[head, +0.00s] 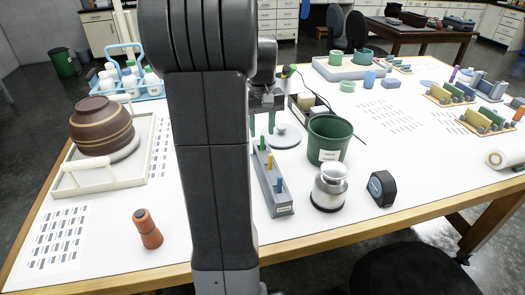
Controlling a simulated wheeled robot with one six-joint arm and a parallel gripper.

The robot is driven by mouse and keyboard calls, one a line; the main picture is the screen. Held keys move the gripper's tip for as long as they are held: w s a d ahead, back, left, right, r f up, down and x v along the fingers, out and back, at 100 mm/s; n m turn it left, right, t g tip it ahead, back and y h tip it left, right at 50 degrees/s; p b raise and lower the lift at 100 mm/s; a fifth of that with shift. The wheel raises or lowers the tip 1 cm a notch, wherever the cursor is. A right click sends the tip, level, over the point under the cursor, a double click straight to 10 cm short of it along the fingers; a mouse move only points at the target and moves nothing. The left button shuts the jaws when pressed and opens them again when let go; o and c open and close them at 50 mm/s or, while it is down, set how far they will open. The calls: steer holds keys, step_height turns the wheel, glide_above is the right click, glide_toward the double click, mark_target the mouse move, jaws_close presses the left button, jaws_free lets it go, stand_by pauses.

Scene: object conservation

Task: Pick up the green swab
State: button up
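The green swab (262,141) stands upright at the far end of a narrow grey rack (277,205). A yellow swab (270,161) and a blue swab (279,185) stand nearer in the same rack. My gripper (262,124) points down just above the green swab in the picture. Its two green-tipped fingers are apart, and I see nothing held between them. I cannot tell how far the fingertips are from the swab. My arm hides part of the table left of the rack.
A green bin (328,138), a silver-lidded jar (330,187) and a dark tape measure (381,188) stand right of the rack. A round grey lidded dish (283,137) is behind it. A tray (145,165) with a brown bowl (101,126) is left.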

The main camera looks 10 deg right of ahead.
mark_target(262, 136)
steer(key=f, duration=0.4)
steer(key=shift+w+d+f, duration=0.15)
steer(key=shift+w+f, duration=0.1)
steer(key=shift+f, duration=0.15)
jaws_close()
step_height(262, 136, up, 10)
steer(key=shift+r, duration=0.1)
stand_by(0.5)
